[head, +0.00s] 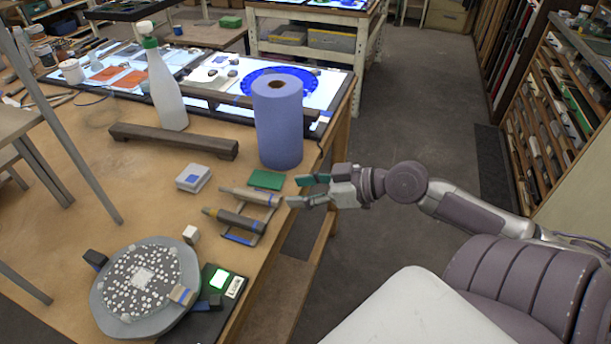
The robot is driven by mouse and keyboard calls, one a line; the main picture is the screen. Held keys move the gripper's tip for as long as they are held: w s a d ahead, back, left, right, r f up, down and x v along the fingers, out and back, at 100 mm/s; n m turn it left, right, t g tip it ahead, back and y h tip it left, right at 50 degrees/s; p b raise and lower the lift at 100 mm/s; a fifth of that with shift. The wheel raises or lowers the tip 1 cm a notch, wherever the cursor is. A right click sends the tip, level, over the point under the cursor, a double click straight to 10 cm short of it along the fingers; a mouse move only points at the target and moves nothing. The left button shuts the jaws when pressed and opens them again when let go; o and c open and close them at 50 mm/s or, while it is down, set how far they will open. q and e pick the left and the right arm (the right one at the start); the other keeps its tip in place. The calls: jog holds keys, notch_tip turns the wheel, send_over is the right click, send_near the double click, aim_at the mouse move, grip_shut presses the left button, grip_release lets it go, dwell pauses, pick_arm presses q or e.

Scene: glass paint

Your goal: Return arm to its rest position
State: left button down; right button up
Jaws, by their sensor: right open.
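My right arm (465,207) comes in from the lower right and reaches left toward the workbench (105,170). My right gripper (308,190) is open, with nothing between its fingers. Its fingertips are at the bench's right edge, near two pen-like tools (238,219) on a small blue rack and a green block (266,180). From this view I cannot tell the exact gap to the tools. My left gripper is not in view.
A blue paper roll (277,125) and a white spray bottle (166,85) stand behind the gripper. A round grey disc (115,312) with white pieces lies at the front. Open floor (410,110) lies right of the bench, before a shelf rack (565,105).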

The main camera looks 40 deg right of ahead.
jog(key=shift+s+d+r, duration=0.15)
jog(key=shift+s+r, duration=0.05)
jog(key=shift+s, duration=0.1)
jog(key=d+f+m+h, duration=0.3)
jog(key=d+f, duration=0.3)
jog(key=f, duration=0.3)
jog(key=d+f+m+h, duration=0.2)
jog(key=d+f, duration=0.4)
jog(key=f, duration=0.3)
jog(key=s+d+f+m+g+h, duration=0.15)
jog(key=s+f, duration=0.25)
jog(key=f, duration=0.5)
jog(key=s+d+f+m+g+h, duration=0.15)
jog(key=s+f, duration=0.25)
jog(key=f, duration=0.4)
jog(key=s+a+f+g, duration=0.2)
jog(key=s+a+f, duration=0.2)
jog(key=s+f, duration=0.45)
jog(key=s+a+f+n+g, duration=0.3)
jog(key=s+a+f+g, duration=0.2)
jog(key=s+a+f, duration=1.1)
jog(key=s+a, duration=0.2)
jog(key=a, duration=0.1)
jog(key=shift+n+y, duration=0.3)
